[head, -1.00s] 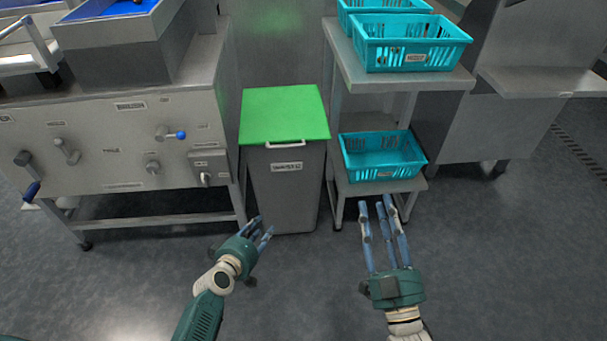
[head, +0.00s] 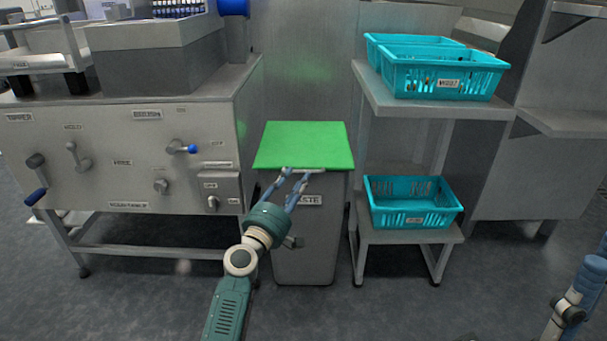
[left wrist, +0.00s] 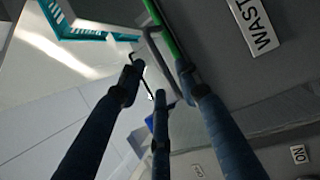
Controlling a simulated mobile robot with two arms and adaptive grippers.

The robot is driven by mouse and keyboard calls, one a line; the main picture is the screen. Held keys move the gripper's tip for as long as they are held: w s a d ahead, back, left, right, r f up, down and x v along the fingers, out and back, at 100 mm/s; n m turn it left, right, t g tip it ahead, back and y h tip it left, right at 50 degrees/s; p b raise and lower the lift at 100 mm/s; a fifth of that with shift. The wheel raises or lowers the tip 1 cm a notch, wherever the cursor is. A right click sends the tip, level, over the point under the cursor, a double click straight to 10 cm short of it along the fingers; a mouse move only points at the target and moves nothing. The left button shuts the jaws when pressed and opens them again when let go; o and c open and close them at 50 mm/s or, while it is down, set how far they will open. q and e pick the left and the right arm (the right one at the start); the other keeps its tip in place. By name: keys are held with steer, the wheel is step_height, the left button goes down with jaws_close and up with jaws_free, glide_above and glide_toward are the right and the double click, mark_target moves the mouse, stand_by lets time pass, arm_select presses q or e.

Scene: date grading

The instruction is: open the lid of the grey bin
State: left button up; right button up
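The grey bin (head: 312,245) stands upright in the middle of the head view, with its flat green lid (head: 305,143) shut. A pale bar handle (head: 318,171) runs along the lid's front edge. My left gripper (head: 296,176) is at the handle, at its left part. In the left wrist view, the fingers of my left gripper (left wrist: 158,85) are spread, and the grey handle bar (left wrist: 154,48) lies between their tips; contact is unclear. The green lid edge (left wrist: 165,32) shows behind. Blue and white parts of my right arm show at the lower right; its finger opening is unclear.
A machine with knobs and levers (head: 130,160) stands close on the bin's left. A metal rack (head: 385,100) with teal crates (head: 415,218) stands close on its right. The floor in front is clear.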

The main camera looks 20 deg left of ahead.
mark_target(302, 172)
arm_select(q)
steer(key=x, duration=0.5)
steer(key=shift+b, duration=0.4)
steer(key=shift+f, duration=0.1)
jaws_close()
